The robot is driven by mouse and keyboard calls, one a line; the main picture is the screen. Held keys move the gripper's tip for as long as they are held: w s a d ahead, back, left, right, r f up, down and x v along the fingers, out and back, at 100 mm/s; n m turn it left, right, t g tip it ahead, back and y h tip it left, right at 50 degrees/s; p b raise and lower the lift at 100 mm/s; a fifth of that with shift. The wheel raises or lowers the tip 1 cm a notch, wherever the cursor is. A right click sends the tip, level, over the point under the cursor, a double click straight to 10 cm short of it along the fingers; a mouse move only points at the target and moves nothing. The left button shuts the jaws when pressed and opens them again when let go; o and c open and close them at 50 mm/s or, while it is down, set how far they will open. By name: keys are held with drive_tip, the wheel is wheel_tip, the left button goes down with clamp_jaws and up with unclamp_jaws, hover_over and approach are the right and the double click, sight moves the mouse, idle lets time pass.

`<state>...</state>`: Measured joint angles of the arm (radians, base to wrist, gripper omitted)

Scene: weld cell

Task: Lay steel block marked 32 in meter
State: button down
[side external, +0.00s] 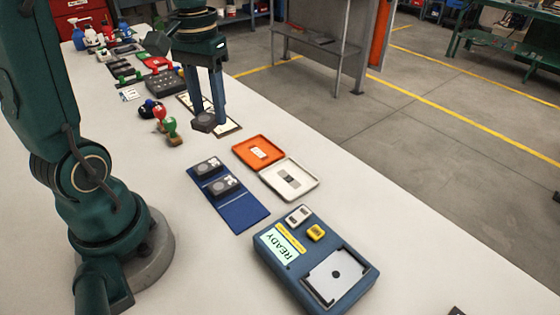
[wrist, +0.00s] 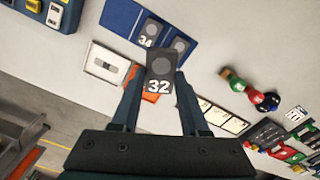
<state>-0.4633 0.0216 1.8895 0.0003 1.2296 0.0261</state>
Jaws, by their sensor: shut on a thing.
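My gripper (side external: 212,115) is shut on the dark steel block marked 32 (side external: 203,123). In the wrist view the block (wrist: 160,70) sits between the fingertips with its white number facing the camera. The block is over the bench beside a pale card strip; its exact height is hard to tell. The blue meter (side external: 292,279) lies at the near end of the bench, well apart from my gripper. It has a READY display (side external: 283,249), a yellow button (side external: 316,233) and a pale square plate (side external: 338,278) with a dark central spot and dark corner brackets.
A blue folder (side external: 239,214) holds two similar dark blocks, one marked 34 (wrist: 150,34). An open orange-and-white case (side external: 290,180) lies between my gripper and the meter. Colored-handled stamps (side external: 170,130) stand left of my gripper. Bench right of the meter is mostly clear.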

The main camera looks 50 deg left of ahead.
drive_tip(key=w+d+r, duration=0.1)
drive_tip(key=w+d, duration=0.5)
drive_tip(key=d, duration=0.1)
drive_tip(key=m, duration=0.5)
approach(338, 272)
drive_tip(key=shift+f, duration=3.15)
drive_tip(key=shift+f, duration=0.1)
drive_tip(key=shift+c, duration=1.7)
unclamp_jaws()
